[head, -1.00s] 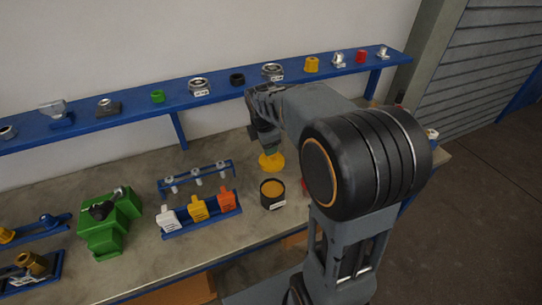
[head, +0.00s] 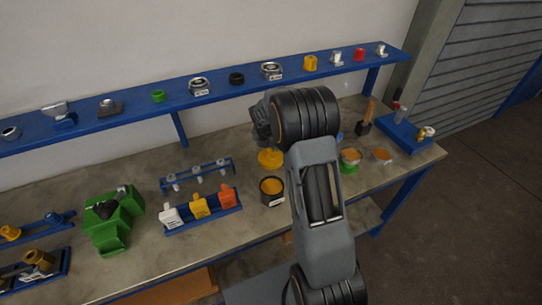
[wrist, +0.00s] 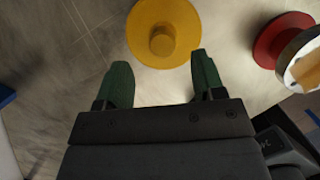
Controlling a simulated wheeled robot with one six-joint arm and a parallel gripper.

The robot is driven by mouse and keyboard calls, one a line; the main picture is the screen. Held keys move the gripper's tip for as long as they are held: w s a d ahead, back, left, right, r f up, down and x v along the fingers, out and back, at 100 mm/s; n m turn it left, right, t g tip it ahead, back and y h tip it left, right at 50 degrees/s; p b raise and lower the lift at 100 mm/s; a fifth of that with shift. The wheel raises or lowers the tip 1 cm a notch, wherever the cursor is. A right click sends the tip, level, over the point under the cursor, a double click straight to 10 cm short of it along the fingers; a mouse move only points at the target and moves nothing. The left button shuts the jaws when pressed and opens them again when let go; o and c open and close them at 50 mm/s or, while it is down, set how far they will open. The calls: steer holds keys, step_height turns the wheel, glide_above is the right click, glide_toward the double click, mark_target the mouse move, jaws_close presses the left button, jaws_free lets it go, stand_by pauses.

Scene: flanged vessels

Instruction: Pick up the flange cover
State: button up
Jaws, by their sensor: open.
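A yellow round disc with a raised central knob, which looks like the flange cover (wrist: 163,36), lies on the bench in the wrist view, cut by the top edge. In the head view the yellow disc (head: 270,159) sits behind a black vessel. My gripper (wrist: 161,62) is open and empty, its two green fingers apart. In the wrist view the disc appears just beyond the fingertips, with the knob roughly in line with the gap. I cannot tell the height between them. In the head view my arm hides the fingers.
A black vessel with orange contents (head: 272,187) stands in front of the disc. A red flanged piece (wrist: 272,42) lies at right in the wrist view. A rack with coloured tags (head: 200,208) and a green block (head: 112,222) stand left. A blue shelf (head: 215,93) runs behind.

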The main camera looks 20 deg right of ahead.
mark_target(271, 150)
steer(key=shift+p+x, duration=0.75)
steer(key=shift+x, duration=2.15)
steer(key=shift+s, duration=0.15)
steer(key=shift+c, duration=0.3)
steer(key=c, duration=1)
steer(key=shift+o, duration=0.2)
steer(key=shift+r, duration=0.15)
